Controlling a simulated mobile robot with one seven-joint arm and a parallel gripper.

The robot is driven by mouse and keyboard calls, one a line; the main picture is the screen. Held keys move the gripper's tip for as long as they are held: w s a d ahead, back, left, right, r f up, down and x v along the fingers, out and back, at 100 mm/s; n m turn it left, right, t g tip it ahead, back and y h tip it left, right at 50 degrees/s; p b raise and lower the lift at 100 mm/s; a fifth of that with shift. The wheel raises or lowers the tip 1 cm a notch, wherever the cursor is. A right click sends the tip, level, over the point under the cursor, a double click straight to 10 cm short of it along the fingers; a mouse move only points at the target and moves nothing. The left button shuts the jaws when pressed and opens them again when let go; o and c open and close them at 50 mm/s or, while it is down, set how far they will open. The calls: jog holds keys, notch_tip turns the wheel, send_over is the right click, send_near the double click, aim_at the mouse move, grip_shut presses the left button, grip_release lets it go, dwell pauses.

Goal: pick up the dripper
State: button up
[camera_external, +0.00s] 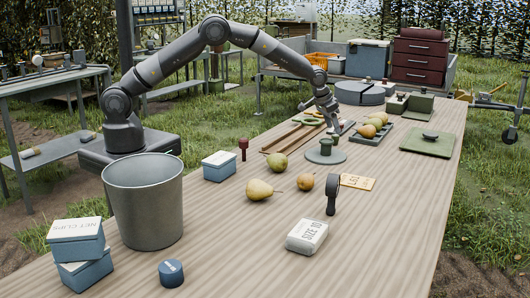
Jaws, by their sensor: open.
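No object is clearly marked as the dripper. A small dark red upright piece (243,148) beside a blue-and-white box may be it, but it is too small to be sure. A dark upright tool with a round head (332,194) stands on the table nearer the camera. My gripper (335,128) is open over the middle of the table, just behind a grey round stand (325,157) with small green cylinders. It points down, and its fingertips are small and hard to make out. I see nothing held in it. It is well apart from the red piece.
The wooden table (400,215) carries a grey bucket (145,205), blue boxes (77,241), loose pears (262,189), a white "SIZE 10" block (307,236) and a pear tray (371,129). A green board (428,142) lies right. The front right is clear.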

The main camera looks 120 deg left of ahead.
aim_at(335, 135)
jog(key=x, duration=0.5)
jog(key=shift+f, duration=0.35)
jog(key=c, duration=1)
